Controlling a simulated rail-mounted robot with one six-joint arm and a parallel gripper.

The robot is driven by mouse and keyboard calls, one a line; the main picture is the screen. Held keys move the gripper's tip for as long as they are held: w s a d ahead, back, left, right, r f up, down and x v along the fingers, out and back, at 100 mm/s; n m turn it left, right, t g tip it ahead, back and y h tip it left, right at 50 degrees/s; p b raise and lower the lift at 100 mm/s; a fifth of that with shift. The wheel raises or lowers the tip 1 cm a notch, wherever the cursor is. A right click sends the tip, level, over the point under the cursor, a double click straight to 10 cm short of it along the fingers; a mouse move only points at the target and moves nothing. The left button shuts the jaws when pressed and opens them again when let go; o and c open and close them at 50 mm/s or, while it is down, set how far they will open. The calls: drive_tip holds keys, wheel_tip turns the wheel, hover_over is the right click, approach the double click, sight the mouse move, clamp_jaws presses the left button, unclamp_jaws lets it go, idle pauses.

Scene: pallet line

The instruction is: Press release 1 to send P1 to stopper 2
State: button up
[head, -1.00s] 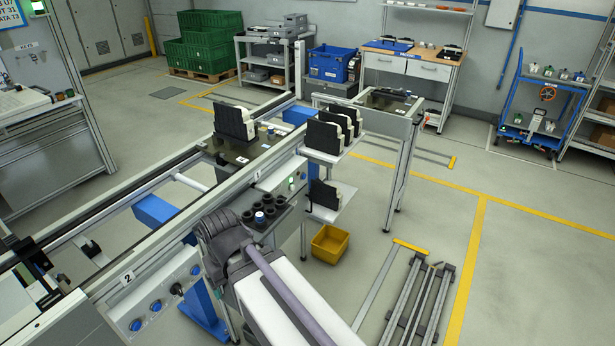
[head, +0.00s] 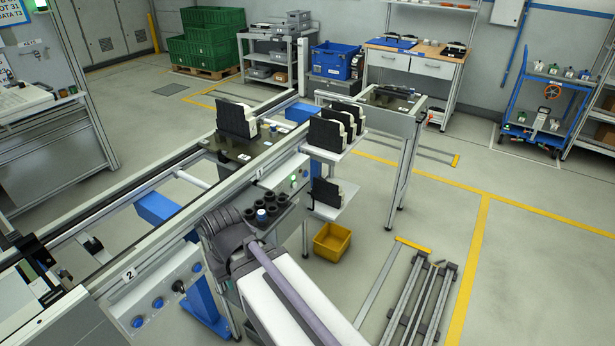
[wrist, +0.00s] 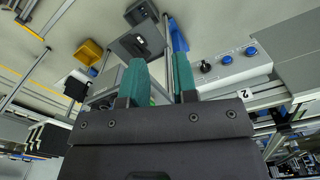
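A dark pallet plate (head: 228,146) carrying upright black and white parts (head: 237,119) sits on the conveyor at the station with the 1 label. I cannot read a P1 mark on it. A control box with a lit green lamp (head: 293,177) stands beside that station; its buttons are too small to tell apart. The station 2 panel (head: 155,302) has blue buttons and a black knob, and also shows in the wrist view (wrist: 225,73). My gripper (wrist: 158,72) shows two teal fingers standing apart with nothing between them. It is hidden in the head view, and touches no button that I can see.
A tray of black cups (head: 266,208) stands close to my arm. A side shelf (head: 333,150) holds black and white parts. A yellow bin (head: 332,240) is on the floor, and a rack of rails (head: 418,300) lies to the right. Open floor is beyond.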

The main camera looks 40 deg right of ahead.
clamp_jaws()
idle(0.9)
